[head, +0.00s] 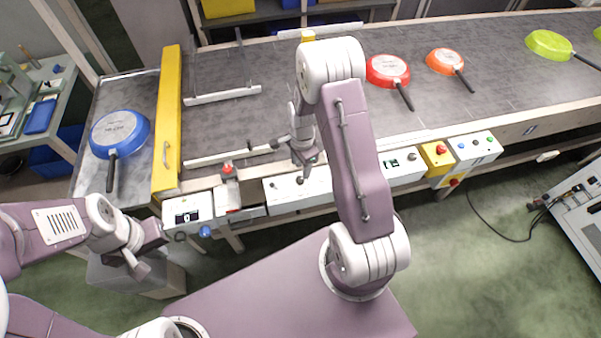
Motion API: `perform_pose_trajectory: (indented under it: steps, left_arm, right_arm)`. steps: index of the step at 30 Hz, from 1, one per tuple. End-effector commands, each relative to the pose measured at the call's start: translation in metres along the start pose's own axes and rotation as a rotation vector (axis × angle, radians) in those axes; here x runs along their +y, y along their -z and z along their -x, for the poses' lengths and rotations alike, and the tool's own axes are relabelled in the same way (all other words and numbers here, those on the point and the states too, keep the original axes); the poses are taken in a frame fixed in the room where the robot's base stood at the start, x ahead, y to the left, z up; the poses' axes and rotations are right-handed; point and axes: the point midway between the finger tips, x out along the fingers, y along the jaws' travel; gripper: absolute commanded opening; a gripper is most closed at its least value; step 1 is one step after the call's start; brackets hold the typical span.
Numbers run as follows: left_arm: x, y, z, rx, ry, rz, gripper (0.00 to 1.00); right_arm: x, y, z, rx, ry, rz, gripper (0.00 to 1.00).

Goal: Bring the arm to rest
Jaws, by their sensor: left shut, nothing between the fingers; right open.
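My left arm reaches in from the left, and its gripper (138,268) is shut and empty, below the belt's near left corner and in front of the control boxes. My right arm rises from my base and bends over the conveyor. Its gripper (307,168) is open and empty, over the near edge of the belt beside the white control housing. Its fingertips are small in this view, and I cannot tell whether they touch anything.
Control boxes (187,212) line the near edge.

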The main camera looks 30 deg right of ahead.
Motion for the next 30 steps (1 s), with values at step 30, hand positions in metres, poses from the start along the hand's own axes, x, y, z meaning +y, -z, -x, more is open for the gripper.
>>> perform_pose_trajectory:
  steps: [30]
  left_arm:
    - [0.000,0.000,-0.001,0.000,0.000,0.000,0.00]
  right_arm:
    - [0.001,-0.058,0.128,0.048,0.187,0.309,0.51]
